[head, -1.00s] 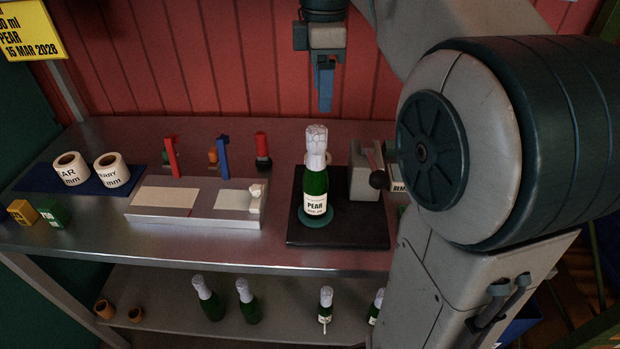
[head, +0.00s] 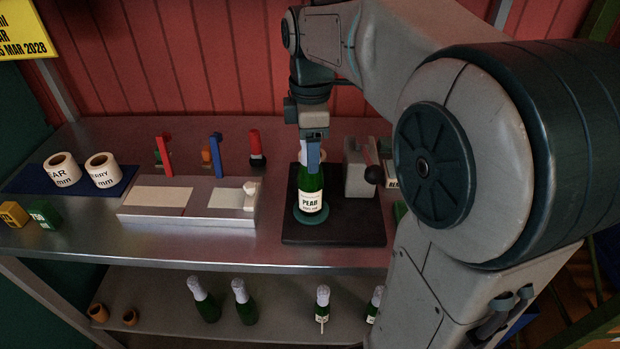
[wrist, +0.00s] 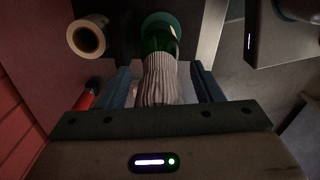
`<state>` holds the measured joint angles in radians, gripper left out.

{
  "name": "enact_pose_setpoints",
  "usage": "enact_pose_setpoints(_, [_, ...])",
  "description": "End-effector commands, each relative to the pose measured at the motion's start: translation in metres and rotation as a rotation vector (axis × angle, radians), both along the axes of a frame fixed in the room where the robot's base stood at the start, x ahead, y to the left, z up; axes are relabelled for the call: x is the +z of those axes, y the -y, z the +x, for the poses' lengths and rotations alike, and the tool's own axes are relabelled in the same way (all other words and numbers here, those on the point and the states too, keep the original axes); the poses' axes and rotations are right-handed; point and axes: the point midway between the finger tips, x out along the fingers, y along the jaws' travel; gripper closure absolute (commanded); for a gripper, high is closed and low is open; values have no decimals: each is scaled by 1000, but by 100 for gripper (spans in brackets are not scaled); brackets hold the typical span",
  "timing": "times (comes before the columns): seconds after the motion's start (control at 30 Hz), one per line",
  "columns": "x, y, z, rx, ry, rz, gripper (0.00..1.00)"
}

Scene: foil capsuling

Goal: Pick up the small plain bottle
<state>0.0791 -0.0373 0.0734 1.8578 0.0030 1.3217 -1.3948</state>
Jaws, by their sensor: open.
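A green bottle (head: 311,198) with a white PEAR label and a pale foil hood stands upright on a round green pad on a black base. My gripper (head: 313,158) is above it, pointing down, with its blue fingers around the hood. In the wrist view, the ribbed hood (wrist: 160,82) lies between the two open fingers, with a gap visible at each side. Two bottles without a visible label, a left one (head: 204,301) and a right one (head: 244,302), stand on the lower shelf. A smaller bottle (head: 322,308) there has a white label.
A grey block with a dark knob (head: 357,170) stands right behind the PEAR bottle. Label rolls (head: 62,170) lie on a blue mat. My arm covers the right side.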

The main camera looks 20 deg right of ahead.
Motion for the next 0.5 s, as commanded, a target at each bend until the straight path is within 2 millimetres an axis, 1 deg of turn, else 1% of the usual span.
enact_pose_setpoints(0.1, [-4, 0, 0, 0, 1, 0, 40])
enact_pose_setpoints(0.27, [-4, 0, 0, 0, 1, 0, 40])
enact_pose_setpoints(0.3, [-4, 0, 0, 0, 1, 0, 52])
enact_pose_setpoints(0.37, [-4, 0, 0, 0, 1, 0, 68])
enact_pose_setpoints(0.4, [-4, 0, 0, 0, 1, 0, 79])
enact_pose_setpoints(0.47, [-4, 0, 0, 0, 1, 0, 96])
enact_pose_setpoints(0.5, [-4, 0, 0, 0, 1, 0, 100])
